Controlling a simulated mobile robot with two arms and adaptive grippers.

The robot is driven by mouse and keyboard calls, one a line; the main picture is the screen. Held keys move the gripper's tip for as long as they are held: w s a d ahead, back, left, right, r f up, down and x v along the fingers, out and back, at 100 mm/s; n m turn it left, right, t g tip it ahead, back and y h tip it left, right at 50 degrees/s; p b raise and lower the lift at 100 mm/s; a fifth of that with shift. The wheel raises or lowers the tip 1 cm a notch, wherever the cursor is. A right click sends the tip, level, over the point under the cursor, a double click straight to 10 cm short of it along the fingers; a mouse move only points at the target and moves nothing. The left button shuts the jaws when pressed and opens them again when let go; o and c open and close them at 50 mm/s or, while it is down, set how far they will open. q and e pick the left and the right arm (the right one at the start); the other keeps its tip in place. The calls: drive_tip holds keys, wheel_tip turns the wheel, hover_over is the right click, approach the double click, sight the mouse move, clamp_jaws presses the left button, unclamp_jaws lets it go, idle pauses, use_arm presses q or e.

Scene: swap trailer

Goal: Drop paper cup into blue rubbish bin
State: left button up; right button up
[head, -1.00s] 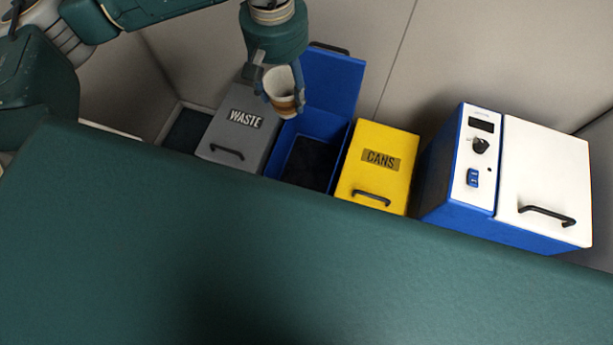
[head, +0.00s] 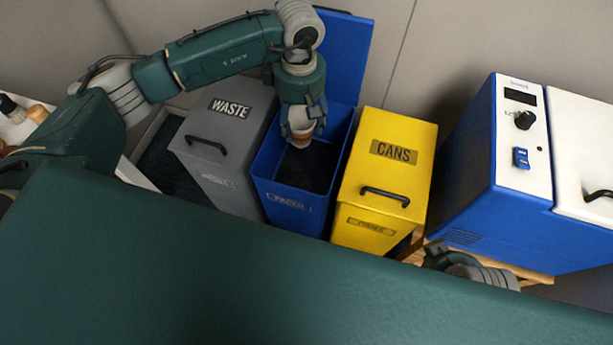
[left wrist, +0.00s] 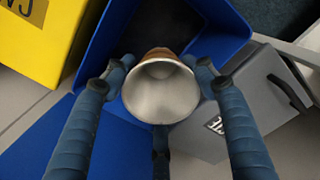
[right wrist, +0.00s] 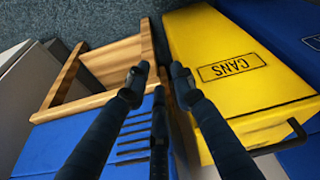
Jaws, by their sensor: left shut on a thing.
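The blue rubbish bin (head: 290,201) stands between the grey waste bin and the yellow cans bin, its lid (head: 343,50) raised at the back. My left gripper (head: 303,122) is shut on the paper cup (head: 301,136), over the bin's opening. In the left wrist view the cup (left wrist: 161,92) shows its pale open mouth, between the fingers, with the blue bin (left wrist: 205,52) behind it.
The grey waste bin (head: 219,142) and the yellow cans bin (head: 386,170) have closed lids with black handles. A blue and white appliance (head: 519,165) stands at the right. A wooden frame (right wrist: 100,72) lies near my right gripper. The green surface (head: 250,280) in front is bare.

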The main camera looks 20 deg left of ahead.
use_arm(q)
wheel_tip(320, 180, down, 3)
drive_tip(key=shift+f+b, duration=0.15)
drive_tip(key=shift+b, duration=0.7)
drive_tip(key=shift+f+b, duration=0.35)
drive_tip(key=shift+f, duration=0.4)
drive_tip(key=o, duration=0.9)
drive_tip(key=shift+r, duration=0.1)
wheel_tip(320, 180, up, 12)
